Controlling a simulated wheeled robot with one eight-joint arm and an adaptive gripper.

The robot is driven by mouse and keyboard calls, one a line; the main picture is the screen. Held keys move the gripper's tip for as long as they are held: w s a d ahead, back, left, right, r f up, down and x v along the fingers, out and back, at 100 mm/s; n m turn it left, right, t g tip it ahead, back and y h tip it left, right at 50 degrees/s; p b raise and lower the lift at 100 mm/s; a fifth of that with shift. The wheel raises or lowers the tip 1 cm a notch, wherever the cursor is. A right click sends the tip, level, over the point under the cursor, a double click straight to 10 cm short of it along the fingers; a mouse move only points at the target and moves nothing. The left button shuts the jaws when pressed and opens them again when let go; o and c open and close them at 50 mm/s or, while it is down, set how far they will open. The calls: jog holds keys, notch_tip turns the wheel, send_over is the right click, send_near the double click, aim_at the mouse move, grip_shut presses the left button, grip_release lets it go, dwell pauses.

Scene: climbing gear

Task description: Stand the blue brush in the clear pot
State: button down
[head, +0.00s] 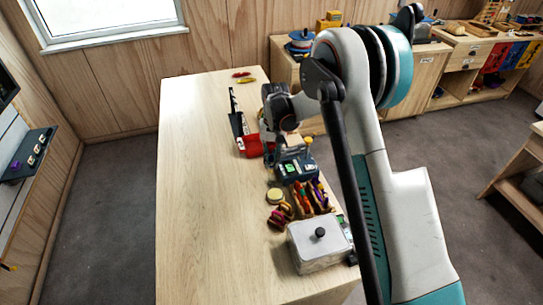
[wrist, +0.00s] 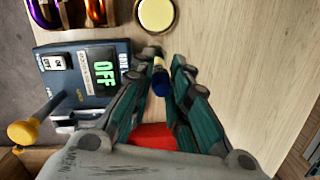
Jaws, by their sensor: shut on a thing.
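My gripper (wrist: 163,62) points down at the tabletop and is shut on the blue brush (wrist: 160,84). The brush shows between the two fingers in the wrist view as a dark blue rounded end with a pale band beyond it. Much of the brush is hidden by the fingers, and I cannot make it out in the head view. In the head view my gripper is over the right side of the table, partly hidden by my arm. I cannot make out the clear pot in either view.
A device reading OFF (wrist: 85,72) stands beside my gripper. A pale yellow disc (wrist: 156,14), coloured carabiners (head: 310,197), a metal box (head: 318,252) and a red object (head: 249,147) are nearby. A long black tool (head: 236,112) lies farther back. The table's left half (head: 195,190) is clear.

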aim_at(271, 167)
jog(key=shift+f, duration=0.55)
jog(key=shift+f+b, duration=0.3)
jog(key=shift+b, duration=0.3)
jog(key=shift+f+b, duration=0.3)
jog(key=shift+f, duration=0.05)
jog(key=shift+f+b, duration=0.7)
jog(key=shift+f, duration=0.05)
dwell(0.4)
jog(key=shift+f+b, duration=0.3)
jog(key=shift+f, duration=0.05)
jog(key=shift+f+b, duration=0.3)
jog(key=shift+f, duration=0.05)
jog(key=c, duration=1.4)
grip_release()
jog(key=shift+c, duration=0.2)
